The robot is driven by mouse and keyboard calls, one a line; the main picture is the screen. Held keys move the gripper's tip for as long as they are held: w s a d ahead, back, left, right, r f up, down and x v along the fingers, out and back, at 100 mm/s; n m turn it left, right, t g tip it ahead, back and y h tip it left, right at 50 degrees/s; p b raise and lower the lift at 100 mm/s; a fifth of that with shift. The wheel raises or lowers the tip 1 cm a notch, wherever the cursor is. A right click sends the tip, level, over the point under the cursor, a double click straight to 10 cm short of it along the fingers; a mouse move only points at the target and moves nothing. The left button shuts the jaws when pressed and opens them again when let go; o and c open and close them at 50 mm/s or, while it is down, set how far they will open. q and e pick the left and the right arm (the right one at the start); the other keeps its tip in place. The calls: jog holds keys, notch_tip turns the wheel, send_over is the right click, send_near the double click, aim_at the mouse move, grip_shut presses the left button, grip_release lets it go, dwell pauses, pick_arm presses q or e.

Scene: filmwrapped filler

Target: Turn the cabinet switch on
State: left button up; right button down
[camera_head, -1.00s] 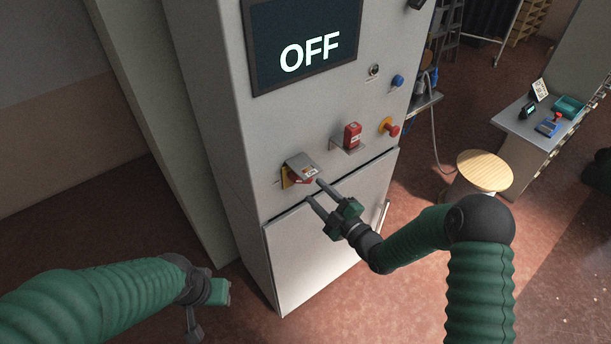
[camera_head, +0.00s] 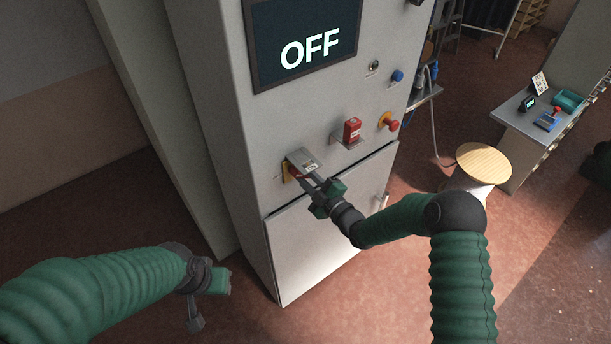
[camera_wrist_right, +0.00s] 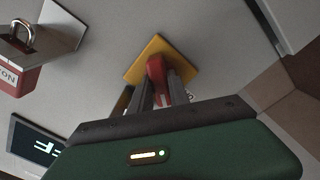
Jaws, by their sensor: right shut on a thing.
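The cabinet (camera_head: 215,120) has a dark screen (camera_head: 305,42) that reads OFF. The cabinet switch is a red handle (camera_wrist_right: 157,72) on a yellow plate (camera_wrist_right: 160,55), under a small grey hood (camera_head: 303,160) on the cabinet's front. My right gripper (camera_head: 306,180) is at the switch, its fingers on either side of the red handle and shut on it in the right wrist view (camera_wrist_right: 162,90). The fingers partly hide the handle. My left gripper (camera_head: 205,300) hangs low at the left, away from the cabinet; its jaw opening is unclear.
A red padlocked box (camera_head: 352,129) on a bracket and a red knob on a yellow base (camera_head: 389,122) sit right of the switch. A blue knob (camera_head: 397,76) is higher. A round wooden stool (camera_head: 484,166) and a desk (camera_head: 520,124) stand at the right.

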jog(key=shift+f, duration=0.1)
jog(key=shift+f+m+b, duration=0.2)
jog(key=shift+m+b, duration=0.6)
jog(key=shift+b, duration=0.15)
jog(key=m+b, duration=0.4)
jog(key=m, duration=0.1)
jog(key=shift+m, duration=0.4)
jog(key=shift+s+r+m+b, duration=0.1)
jog(key=shift+m+b, duration=0.85)
jog(key=shift+m, duration=0.65)
